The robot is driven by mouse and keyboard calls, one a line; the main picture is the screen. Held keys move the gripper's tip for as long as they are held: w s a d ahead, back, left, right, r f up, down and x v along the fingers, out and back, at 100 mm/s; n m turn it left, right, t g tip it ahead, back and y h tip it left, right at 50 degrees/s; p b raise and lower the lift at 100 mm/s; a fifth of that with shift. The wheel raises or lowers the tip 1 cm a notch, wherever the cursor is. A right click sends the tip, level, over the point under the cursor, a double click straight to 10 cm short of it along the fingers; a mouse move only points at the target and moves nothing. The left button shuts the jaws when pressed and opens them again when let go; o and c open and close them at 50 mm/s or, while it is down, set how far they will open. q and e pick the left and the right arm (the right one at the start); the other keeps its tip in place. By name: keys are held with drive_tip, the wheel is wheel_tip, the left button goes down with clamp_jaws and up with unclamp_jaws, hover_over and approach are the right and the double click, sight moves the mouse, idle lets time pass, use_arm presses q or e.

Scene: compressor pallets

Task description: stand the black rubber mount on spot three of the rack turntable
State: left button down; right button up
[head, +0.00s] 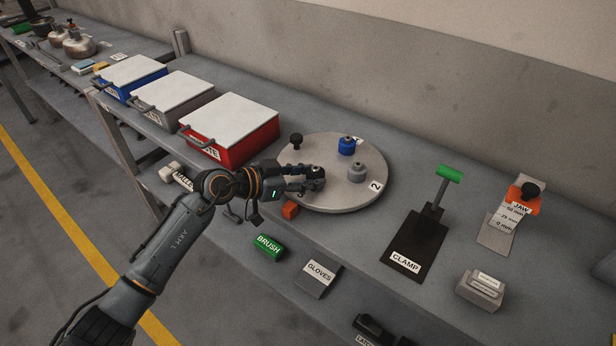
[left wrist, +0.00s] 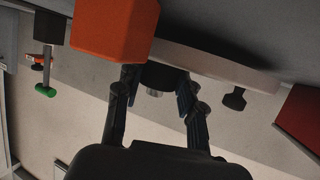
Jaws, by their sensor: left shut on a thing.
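The rack turntable (head: 330,201) is a round light-grey disc on the bench; its edge also shows in the left wrist view (left wrist: 218,65). A blue mount (head: 347,146), a grey mount (head: 356,172) and a black knob-like piece (head: 296,141) stand on it. The label 2 faces the front right; no 3 is readable. My left gripper (head: 318,178) is over the turntable's front left part, shut on a black piece with a metal stud, seen as the black rubber mount (left wrist: 160,77) in the left wrist view. Whether it touches the disc is unclear. My right gripper is not in view.
An orange block (head: 290,211) sits close beneath my left gripper, by the turntable. Red (head: 246,143), grey (head: 172,100) and blue (head: 120,87) lidded boxes stand at left. A clamp (head: 415,245) and a jaw stand (head: 497,236) are at right. A green brush block (head: 268,247) lies in front.

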use_arm(q)
drive_tip(key=c, duration=0.8)
unclamp_jaws()
drive_tip(key=shift+s+a+r, duration=0.1)
drive_tip(key=shift+a, duration=0.05)
drive_tip(key=v, duration=1.1)
drive_tip(key=shift+s+a+r, duration=0.15)
drive_tip(key=shift+a+r, duration=0.05)
drive_tip(key=shift+a, duration=0.1)
